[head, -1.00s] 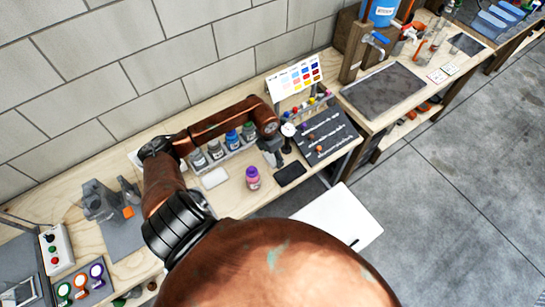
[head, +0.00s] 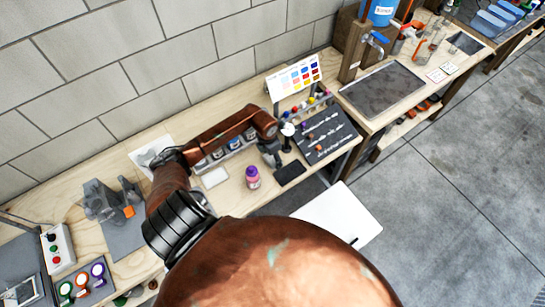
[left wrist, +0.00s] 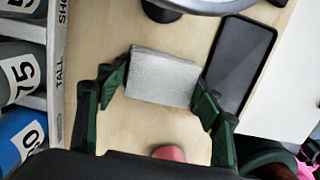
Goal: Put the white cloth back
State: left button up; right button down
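The white cloth (left wrist: 162,78) shows in the left wrist view as a pale, textured folded block. My left gripper (left wrist: 162,85) has a finger against each side of it and appears shut on it. In the head view this gripper (head: 270,154) is over the table between the bottle rack and a dark flat pad; the cloth is hard to make out there. My right gripper is not in view.
A bottle rack (head: 232,150) stands along the wall side, partly behind my arm. A purple bottle (head: 252,177) and the dark pad (head: 289,172) are close to the gripper. A colour chart (head: 295,76) stands behind. A grey clamp-like fixture (head: 103,202) is at left.

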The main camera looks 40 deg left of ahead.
aim_at(270, 159)
pick_arm(q)
jog(key=o, duration=0.5)
jog(key=shift+a+r, duration=0.1)
jog(key=shift+r, duration=0.4)
jog(key=r, duration=0.3)
jog(key=s+r, duration=0.1)
jog(key=r, duration=0.3)
jog(key=r+b, duration=0.1)
jog(key=r, duration=0.3)
jog(key=shift+s+a+r, duration=0.1)
jog(key=shift+s, duration=0.05)
